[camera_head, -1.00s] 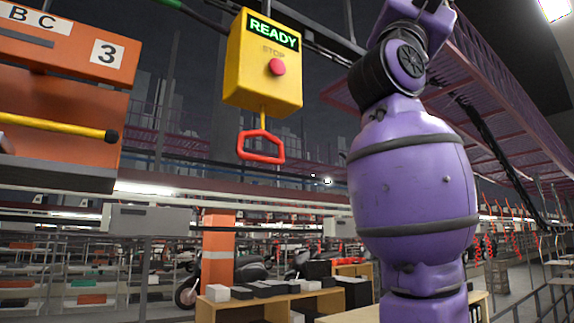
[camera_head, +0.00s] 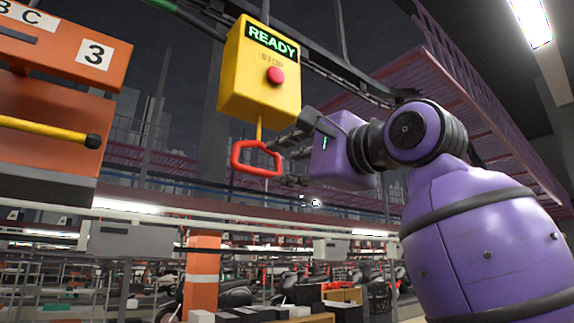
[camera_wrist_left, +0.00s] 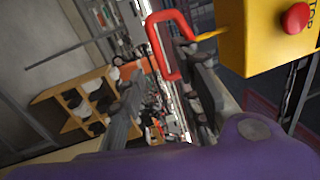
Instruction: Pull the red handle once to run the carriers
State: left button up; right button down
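The red handle (camera_head: 256,171) is a loop hanging on a yellow rod below the yellow control box (camera_head: 246,95), whose display reads READY. My left gripper (camera_head: 284,163) is open at the right side of the handle, one finger above the other. In the left wrist view the handle (camera_wrist_left: 151,36) reaches into the space in front of the open left gripper (camera_wrist_left: 160,72), close to one finger. I cannot tell whether the finger touches it. My right gripper is not in view.
The box carries a red STOP button (camera_head: 275,75). An orange carrier (camera_head: 50,120) marked 3, with a yellow bar (camera_head: 42,131), hangs at the left. Overhead rails and a purple walkway are behind. Shelves and motorbikes stand below.

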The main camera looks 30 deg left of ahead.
aim_at(259, 172)
pick_arm(q)
jog(key=shift+n, duration=0.6)
jog(key=x, duration=0.8)
jog(key=shift+s+a+p, duration=0.15)
jog(key=shift+a+p, duration=0.2)
jog(key=shift+a, duration=0.05)
jog(key=shift+w+a, duration=0.35)
jog(key=shift+a, duration=0.1)
grip_shut()
